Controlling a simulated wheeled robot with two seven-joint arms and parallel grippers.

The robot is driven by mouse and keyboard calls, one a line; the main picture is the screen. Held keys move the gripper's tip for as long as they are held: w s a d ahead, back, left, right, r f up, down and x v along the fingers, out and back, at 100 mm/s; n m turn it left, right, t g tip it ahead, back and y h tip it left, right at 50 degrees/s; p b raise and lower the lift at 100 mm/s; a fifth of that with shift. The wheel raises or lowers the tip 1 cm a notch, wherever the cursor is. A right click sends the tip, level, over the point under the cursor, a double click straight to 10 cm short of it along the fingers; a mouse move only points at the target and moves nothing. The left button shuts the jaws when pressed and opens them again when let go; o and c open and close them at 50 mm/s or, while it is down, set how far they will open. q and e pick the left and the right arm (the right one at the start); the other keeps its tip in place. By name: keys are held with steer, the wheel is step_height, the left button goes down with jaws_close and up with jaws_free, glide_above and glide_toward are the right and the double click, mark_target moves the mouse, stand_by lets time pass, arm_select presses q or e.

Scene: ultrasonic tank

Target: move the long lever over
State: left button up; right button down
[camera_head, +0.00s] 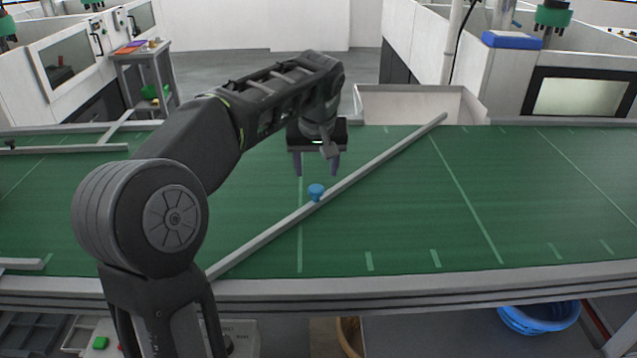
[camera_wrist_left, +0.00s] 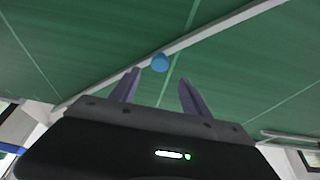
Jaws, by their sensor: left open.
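The long lever (camera_head: 387,157) is a thin grey bar lying slantwise across the green conveyor belt, from the near edge at lower left to the far edge at upper right. A blue knob (camera_head: 316,192) stands on it near its middle. My left gripper (camera_head: 316,170) is open and empty, fingers pointing down, just behind the knob in the head view. In the left wrist view the lever (camera_wrist_left: 215,29) crosses beyond the fingertips, and the knob (camera_wrist_left: 160,62) shows between and just past the open fingers (camera_wrist_left: 158,76). I see no contact. My right gripper is not in view.
The green belt (camera_head: 540,200) is clear right of the lever. Short grey rails (camera_head: 70,149) lie at the belt's left. A pale open bin (camera_head: 420,103) stands behind the belt at the lever's far end. A blue basket (camera_head: 538,317) is below the near edge.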

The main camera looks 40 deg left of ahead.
mark_target(316, 188)
arm_select(q)
steer(key=shift+p+x, duration=0.35)
steer(key=shift+x, duration=3.55)
steer(key=shift+c, duration=0.4)
jaws_close()
